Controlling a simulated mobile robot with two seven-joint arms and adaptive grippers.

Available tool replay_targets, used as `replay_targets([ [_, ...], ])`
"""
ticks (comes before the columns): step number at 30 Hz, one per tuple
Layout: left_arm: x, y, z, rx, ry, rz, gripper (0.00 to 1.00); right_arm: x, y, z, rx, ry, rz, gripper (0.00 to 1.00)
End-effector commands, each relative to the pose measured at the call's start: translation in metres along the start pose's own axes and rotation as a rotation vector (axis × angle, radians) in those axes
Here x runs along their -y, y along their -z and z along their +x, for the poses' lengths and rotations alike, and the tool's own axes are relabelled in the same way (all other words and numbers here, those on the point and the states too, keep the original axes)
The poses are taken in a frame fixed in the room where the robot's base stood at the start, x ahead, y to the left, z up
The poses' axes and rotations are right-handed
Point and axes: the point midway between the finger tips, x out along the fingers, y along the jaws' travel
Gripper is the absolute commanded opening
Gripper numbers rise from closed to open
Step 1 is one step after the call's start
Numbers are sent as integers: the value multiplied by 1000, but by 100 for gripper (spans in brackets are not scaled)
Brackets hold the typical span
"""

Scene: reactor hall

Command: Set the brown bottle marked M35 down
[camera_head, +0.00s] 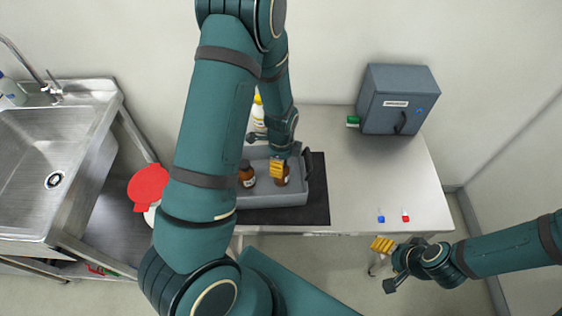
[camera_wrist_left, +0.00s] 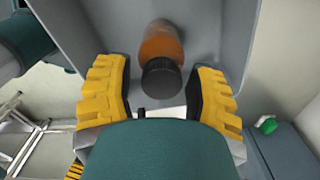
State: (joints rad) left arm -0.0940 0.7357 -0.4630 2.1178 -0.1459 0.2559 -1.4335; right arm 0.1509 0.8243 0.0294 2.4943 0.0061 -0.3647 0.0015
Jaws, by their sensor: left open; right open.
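A brown bottle with a dark cap (camera_wrist_left: 161,50) stands in the grey tray (camera_head: 275,198), between the fingers of my left gripper (camera_wrist_left: 160,95). That gripper is open, with a yellow-padded finger on each side of the cap and gaps visible. In the head view the same bottle (camera_head: 282,180) is partly hidden by the left gripper (camera_head: 280,163). A second brown bottle (camera_head: 246,175) stands to its left in the tray. The label marks are too small to read, so I cannot tell which is M35. My right gripper (camera_head: 388,264) is open and empty in front of the table.
The tray sits on a black mat (camera_head: 319,190) on the table (camera_head: 350,170). A yellow-capped bottle (camera_head: 258,115) stands behind it. A grey cabinet (camera_head: 397,98) and a green-capped item (camera_head: 353,121) are at the back right. Small blue (camera_head: 381,217) and red (camera_head: 405,215) items lie near the front edge.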

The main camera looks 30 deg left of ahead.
Motion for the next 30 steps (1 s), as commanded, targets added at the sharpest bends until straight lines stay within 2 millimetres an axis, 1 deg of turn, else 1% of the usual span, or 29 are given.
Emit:
replay_targets([
  [1, 1, 1, -10, -1, 4, 2, 55, 0, 0, -1, 0, 0, 0, 62],
  [12, 1, 0, -85, -2, 6, 1, 55, 3, 1, -8, 1, 2, 0, 62],
  [16, 1, 0, -103, -2, 5, 1, 55, 3, 1, -10, 1, 2, 0, 62],
  [20, 0, 0, -114, -1, 3, 1, 55, 4, 1, -11, 1, 2, 0, 62],
  [23, -2, 4, -112, -10, 2, -27, 55, 4, 1, -11, 1, 2, 0, 62],
  [25, -8, 13, -100, -30, 0, -94, 55, 4, 1, -11, 1, 2, 0, 62],
  [26, -11, 19, -93, -44, 0, -136, 55, 4, 1, -11, 1, 2, 0, 62],
  [29, -28, 44, -62, -109, -9, -343, 55, 4, 1, -11, 0, 2, 0, 62],
  [30, -37, 56, -49, -140, -16, -446, 55, 4, 1, -11, 0, 2, 0, 62],
])
